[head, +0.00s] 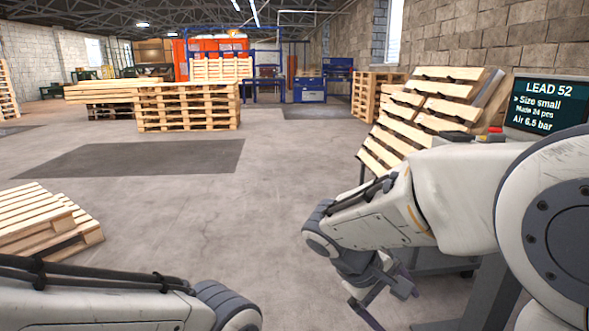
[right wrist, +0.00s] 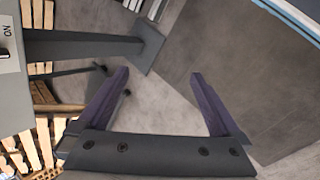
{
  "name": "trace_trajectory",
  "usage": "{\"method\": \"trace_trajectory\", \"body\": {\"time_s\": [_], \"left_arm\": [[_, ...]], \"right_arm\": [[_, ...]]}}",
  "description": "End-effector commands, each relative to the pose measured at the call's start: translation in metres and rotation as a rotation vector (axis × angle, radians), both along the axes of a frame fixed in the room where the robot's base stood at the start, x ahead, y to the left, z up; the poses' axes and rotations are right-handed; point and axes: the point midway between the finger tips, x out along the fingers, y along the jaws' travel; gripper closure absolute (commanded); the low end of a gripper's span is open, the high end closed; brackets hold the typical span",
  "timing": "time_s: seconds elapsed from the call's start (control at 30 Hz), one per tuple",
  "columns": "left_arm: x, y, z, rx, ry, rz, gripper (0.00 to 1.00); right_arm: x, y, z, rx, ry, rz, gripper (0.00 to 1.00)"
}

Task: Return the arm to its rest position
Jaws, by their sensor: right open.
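My right arm (head: 380,210) reaches in from the right in the head view, bent downward at the wrist. Its gripper (head: 385,300) hangs low above the floor, beside a grey stand. In the right wrist view the right gripper (right wrist: 160,90) is open, its two dark purple fingers wide apart with nothing between them but floor. My left arm (head: 100,305) crosses the bottom left corner of the head view. Its gripper is outside the picture.
A dark screen (head: 548,105) reading "LEAD 52" stands at the right. Tilted wooden pallets (head: 425,115) stand behind my right arm. More pallets (head: 45,222) lie at the left, and a stack (head: 188,108) stands farther back. The middle floor (head: 230,215) is clear.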

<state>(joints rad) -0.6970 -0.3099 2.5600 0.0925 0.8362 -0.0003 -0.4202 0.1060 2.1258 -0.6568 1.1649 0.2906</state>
Motion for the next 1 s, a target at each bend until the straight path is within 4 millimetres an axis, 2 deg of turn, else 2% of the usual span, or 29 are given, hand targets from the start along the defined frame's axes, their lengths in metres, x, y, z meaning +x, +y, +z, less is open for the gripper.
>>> {"method": "trace_trajectory", "body": {"time_s": [0.03,0.2,0.4,0.43,0.5,0.77,1.0], "left_arm": [[0.0,0.0,0.002,0.0,0.0,0.0,1.0],[0.0,0.0,0.004,0.0,0.0,0.0,1.0],[0.0,0.0,0.006,0.0,0.0,0.0,1.0],[0.0,0.0,0.011,0.001,0.001,0.0,1.0],[0.0,0.0,0.037,0.0,0.0,0.0,1.0],[0.0,0.0,0.105,0.0,0.0,0.0,1.0],[0.0,0.0,0.187,0.0,0.0,0.0,1.0]], "right_arm": [[-0.027,0.022,-0.006,0.097,0.026,0.037,0.0],[-0.104,0.084,-0.027,0.396,0.104,0.117,0.0],[-0.178,0.131,-0.038,0.675,0.152,0.174,0.0],[-0.184,0.135,-0.033,0.7,0.155,0.177,0.0],[-0.179,0.134,-0.007,0.687,0.154,0.17,0.0],[-0.178,0.134,0.061,0.685,0.155,0.166,0.0],[-0.178,0.134,0.143,0.684,0.155,0.164,0.0]]}}
